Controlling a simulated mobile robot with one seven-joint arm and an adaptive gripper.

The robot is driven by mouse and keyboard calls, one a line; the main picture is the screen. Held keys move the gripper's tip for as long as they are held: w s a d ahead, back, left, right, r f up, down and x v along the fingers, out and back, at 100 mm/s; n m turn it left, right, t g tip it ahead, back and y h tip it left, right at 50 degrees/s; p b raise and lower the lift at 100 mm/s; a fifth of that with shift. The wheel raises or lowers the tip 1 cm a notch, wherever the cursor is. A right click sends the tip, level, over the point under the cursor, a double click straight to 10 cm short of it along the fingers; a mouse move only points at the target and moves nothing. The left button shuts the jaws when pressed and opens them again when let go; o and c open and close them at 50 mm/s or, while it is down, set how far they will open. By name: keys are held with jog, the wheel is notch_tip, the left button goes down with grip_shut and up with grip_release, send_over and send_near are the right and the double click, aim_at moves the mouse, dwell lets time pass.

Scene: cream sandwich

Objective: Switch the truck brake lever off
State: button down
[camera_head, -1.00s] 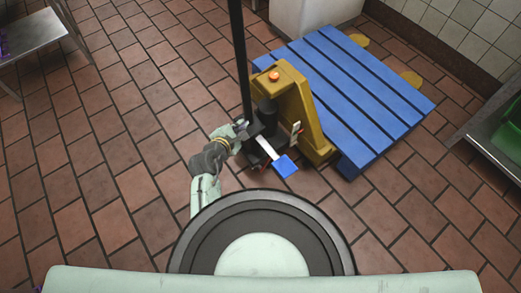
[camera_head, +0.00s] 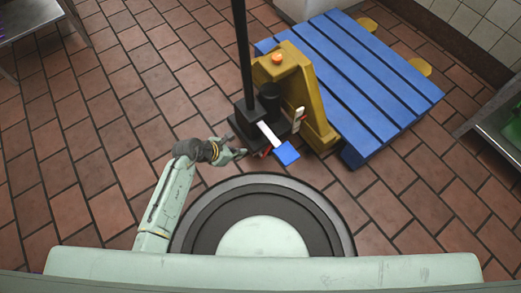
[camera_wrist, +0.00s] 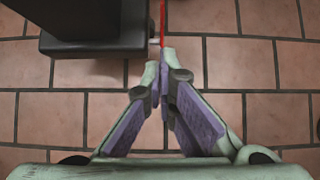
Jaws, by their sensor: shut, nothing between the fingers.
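The yellow pallet truck (camera_head: 312,95) stands ahead with a tall black handle (camera_head: 241,50). A pedal with a white arm and blue pad (camera_head: 287,153) sticks out low on its near side. A small white and red lever (camera_head: 299,116) stands upright beside the yellow body. I cannot tell which of these is the brake lever. My gripper (camera_head: 240,153) is shut and empty, low and left of the blue pad. In the wrist view, its fingertips (camera_wrist: 160,62) meet just below a thin red strip (camera_wrist: 162,20), beside a black block (camera_wrist: 92,30). Contact is unclear.
A blue pallet (camera_head: 365,75) lies behind the truck. A metal table (camera_head: 25,20) stands at the upper left and a metal shelf (camera_head: 490,125) at the right. The tiled floor (camera_head: 85,150) on the left is clear.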

jog(key=b, duration=0.2)
send_over(262, 157)
jog(key=a, duration=0.2)
notch_tip(262, 157, down, 9)
jog(key=shift+d+f, duration=0.4)
jog(key=shift+d, duration=0.25)
jog(key=shift+w+d+r+y+p, duration=0.1)
jog(key=shift+d+y+p, duration=0.15)
jog(key=shift+y+p, duration=0.05)
